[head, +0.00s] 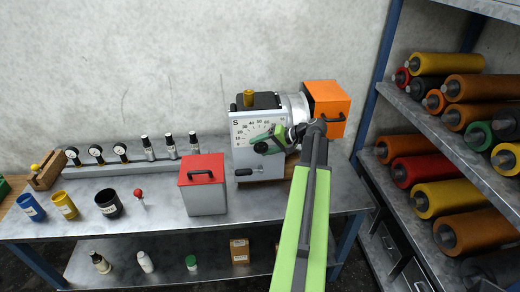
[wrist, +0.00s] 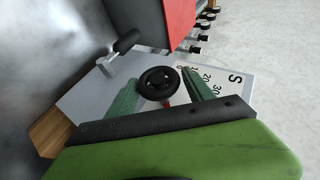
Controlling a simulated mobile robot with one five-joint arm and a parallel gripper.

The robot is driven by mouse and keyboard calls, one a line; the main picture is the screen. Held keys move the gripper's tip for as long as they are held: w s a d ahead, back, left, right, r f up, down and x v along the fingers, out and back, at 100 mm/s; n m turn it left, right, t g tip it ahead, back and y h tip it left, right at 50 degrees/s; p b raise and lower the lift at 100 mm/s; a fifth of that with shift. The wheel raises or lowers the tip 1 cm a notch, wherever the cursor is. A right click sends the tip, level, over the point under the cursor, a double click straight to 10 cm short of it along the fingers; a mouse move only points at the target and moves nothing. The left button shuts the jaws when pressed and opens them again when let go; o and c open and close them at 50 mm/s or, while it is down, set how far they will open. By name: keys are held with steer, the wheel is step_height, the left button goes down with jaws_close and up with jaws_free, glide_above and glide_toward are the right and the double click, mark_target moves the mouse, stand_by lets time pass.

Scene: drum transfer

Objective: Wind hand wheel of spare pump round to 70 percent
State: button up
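The spare pump (head: 245,163) is a grey box marked S, with a numbered scale on its front. Its hand wheel (wrist: 158,83) is small, round and black in the wrist view. My gripper (wrist: 161,80) has its green fingers apart, one on each side of the wheel. I cannot tell whether either finger touches the rim. A bit of red shows just below the wheel, partly hidden by my gripper. In the head view my gripper (head: 269,143) covers the wheel and part of the scale, so I cannot read the setting.
A black-handled lever (wrist: 124,43) sticks out of the pump's panel near the wheel. A red box (head: 202,185) stands left of the pump and an orange box (head: 327,103) to its right behind my arm. A shelf of rollers (head: 440,125) stands at the right.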

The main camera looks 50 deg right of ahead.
steer(key=shift+o, duration=1)
steer(key=p+v, duration=0.9)
steer(key=v, duration=0.8)
steer(key=shift+s+p, duration=0.2)
steer(key=shift+p, duration=0.1)
